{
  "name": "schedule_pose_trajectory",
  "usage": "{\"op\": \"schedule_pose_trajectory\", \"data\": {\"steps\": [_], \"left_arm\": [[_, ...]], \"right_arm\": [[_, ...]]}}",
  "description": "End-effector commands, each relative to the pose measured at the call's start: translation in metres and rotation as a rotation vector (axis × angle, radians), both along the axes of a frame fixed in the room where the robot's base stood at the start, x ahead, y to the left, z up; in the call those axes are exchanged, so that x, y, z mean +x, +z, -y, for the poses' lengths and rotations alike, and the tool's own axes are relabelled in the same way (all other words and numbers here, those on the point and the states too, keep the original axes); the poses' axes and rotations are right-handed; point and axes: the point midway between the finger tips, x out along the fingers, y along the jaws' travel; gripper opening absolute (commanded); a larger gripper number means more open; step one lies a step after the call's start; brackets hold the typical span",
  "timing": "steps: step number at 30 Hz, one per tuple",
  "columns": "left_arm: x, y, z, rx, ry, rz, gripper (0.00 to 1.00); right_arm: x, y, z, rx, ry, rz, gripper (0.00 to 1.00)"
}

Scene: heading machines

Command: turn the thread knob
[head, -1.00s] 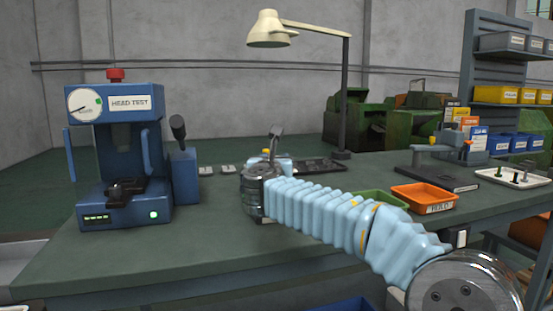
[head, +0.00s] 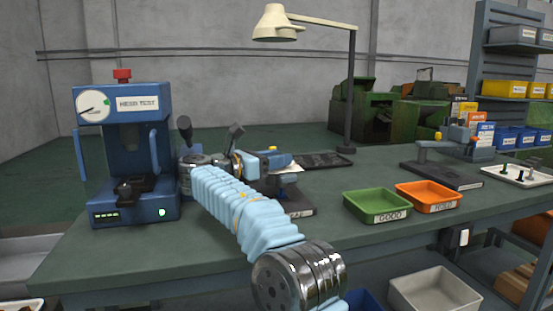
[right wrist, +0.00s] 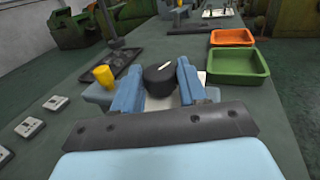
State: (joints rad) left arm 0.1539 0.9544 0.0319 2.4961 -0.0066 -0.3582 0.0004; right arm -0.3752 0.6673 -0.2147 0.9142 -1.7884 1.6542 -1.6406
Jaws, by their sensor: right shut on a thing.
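The thread knob (right wrist: 160,76) is a dark round knob with a white mark on top. It sits between the two blue fingers of my right gripper (right wrist: 157,80) in the right wrist view. The gripper is shut on its sides. The blue gauge with the knob, bearing a yellow button (right wrist: 103,76), stands on the bench. In the head view my right arm reaches to the gauge (head: 276,160) from its left side, and the knob is hidden behind my wrist and hand. My left gripper is not in view.
The blue head tester (head: 125,105) stands to the left. A lamp (head: 351,95) and a dark tray (head: 325,160) are behind the gauge. Green (head: 377,204) and orange (head: 427,196) trays are to its right.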

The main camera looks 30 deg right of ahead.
Motion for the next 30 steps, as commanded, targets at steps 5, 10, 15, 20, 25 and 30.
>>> {"op": "schedule_pose_trajectory", "data": {"steps": [5, 10, 15, 20, 25, 30], "left_arm": [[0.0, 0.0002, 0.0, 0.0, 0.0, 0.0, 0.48], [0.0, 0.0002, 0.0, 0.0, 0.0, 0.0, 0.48], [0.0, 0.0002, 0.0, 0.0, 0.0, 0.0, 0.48], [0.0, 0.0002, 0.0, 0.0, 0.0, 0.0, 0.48], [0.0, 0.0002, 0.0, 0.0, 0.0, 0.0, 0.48], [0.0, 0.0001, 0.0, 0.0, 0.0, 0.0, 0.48]], "right_arm": [[0.0017, 0.0004, -0.0005, -0.002, -0.055, 0.001, 0.11], [0.0019, 0.0004, 0.0002, -0.001, -0.078, 0.0, 0.11], [0.0018, 0.0006, 0.0006, 0.0, -0.083, -0.001, 0.11], [0.0018, 0.0006, 0.0007, 0.0, -0.083, -0.001, 0.11], [0.0018, 0.0005, 0.0007, 0.0, -0.083, -0.001, 0.57], [0.0017, 0.0003, 0.0007, 0.0, -0.083, -0.001, 0.67]]}}
